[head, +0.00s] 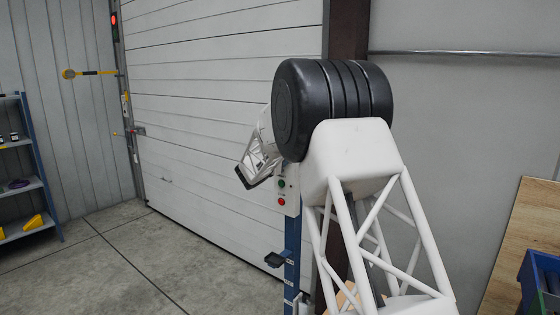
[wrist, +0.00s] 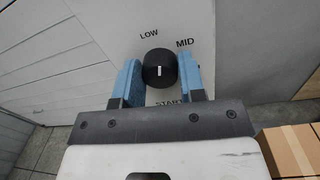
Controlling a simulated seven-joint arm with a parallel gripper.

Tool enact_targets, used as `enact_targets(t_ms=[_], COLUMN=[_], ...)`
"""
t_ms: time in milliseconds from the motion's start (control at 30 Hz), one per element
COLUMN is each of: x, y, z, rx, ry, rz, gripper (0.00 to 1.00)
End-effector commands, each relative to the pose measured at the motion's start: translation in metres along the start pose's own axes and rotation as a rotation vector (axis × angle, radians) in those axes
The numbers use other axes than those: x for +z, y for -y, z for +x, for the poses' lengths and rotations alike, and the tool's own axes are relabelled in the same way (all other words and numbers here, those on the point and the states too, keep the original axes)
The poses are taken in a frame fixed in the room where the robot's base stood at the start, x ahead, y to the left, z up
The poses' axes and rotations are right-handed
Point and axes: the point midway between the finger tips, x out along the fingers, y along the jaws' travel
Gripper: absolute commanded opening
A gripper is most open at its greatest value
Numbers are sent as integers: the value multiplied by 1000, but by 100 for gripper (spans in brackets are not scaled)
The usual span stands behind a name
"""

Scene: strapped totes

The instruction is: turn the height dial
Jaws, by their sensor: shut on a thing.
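The height dial (wrist: 160,68) is a round black knob with a short white mark, on a white panel (wrist: 205,18). The panel reads LOW at upper left of the dial, MID at upper right and START below, partly covered by my gripper. The white mark looks upright in the wrist view; I cannot tell which end points. My gripper (wrist: 160,78) has its blue fingers on either side of the dial and is shut on it. In the head view my arm hides the dial and the fingertips.
In the head view a control box (head: 287,191) with a green and a red button sits on a blue post (head: 292,246) beside the white roller door (head: 200,110). A shelf (head: 20,185) stands far left. Cardboard boxes (wrist: 292,150) show at lower right in the wrist view.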

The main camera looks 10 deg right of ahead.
Motion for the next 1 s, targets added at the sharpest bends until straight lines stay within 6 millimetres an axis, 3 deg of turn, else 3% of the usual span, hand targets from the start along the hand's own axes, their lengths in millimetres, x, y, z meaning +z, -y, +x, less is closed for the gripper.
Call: enact_targets(t_ms=[600,1000], x=[-2,-2], y=[2,2], z=[-1,-1], rx=[-6,-8], ry=[30,39], rz=[550,712], gripper=[13,13])
